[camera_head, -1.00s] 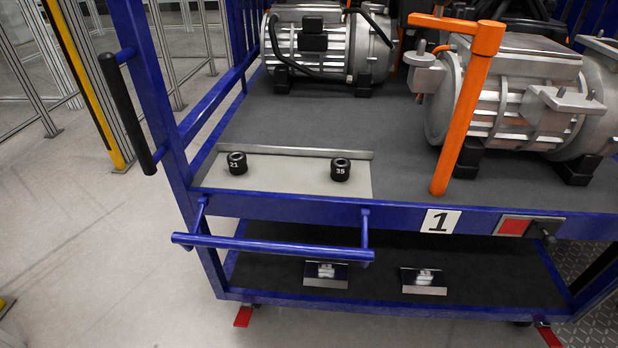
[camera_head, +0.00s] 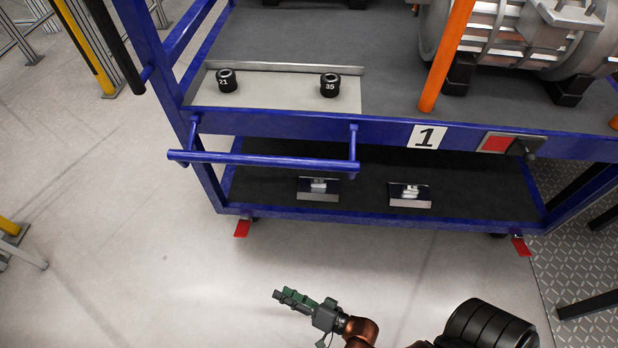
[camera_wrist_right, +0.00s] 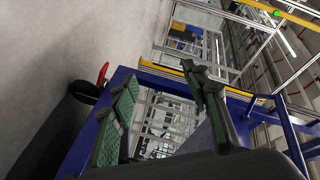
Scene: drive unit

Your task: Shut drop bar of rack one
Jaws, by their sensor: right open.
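Rack one is a blue cart with a white "1" plate (camera_head: 427,136) on its front beam. A blue horizontal bar (camera_head: 262,161) stands out from the front beam on two short arms, at the left. An orange post (camera_head: 447,55) rises from the deck's front edge. I cannot tell which of these is the drop bar. My right gripper (camera_head: 282,297) is low in front of the rack, over the floor, apart from both bars. In the right wrist view its two green-padded fingers (camera_wrist_right: 160,105) are spread, with nothing between them. My left gripper is out of view.
Two black cylinders marked 21 (camera_head: 226,82) and 35 (camera_head: 330,86) stand on a light plate on the deck. A grey motor (camera_head: 500,40) sits behind the post. A red panel with a black lever (camera_head: 510,144) is on the front beam.

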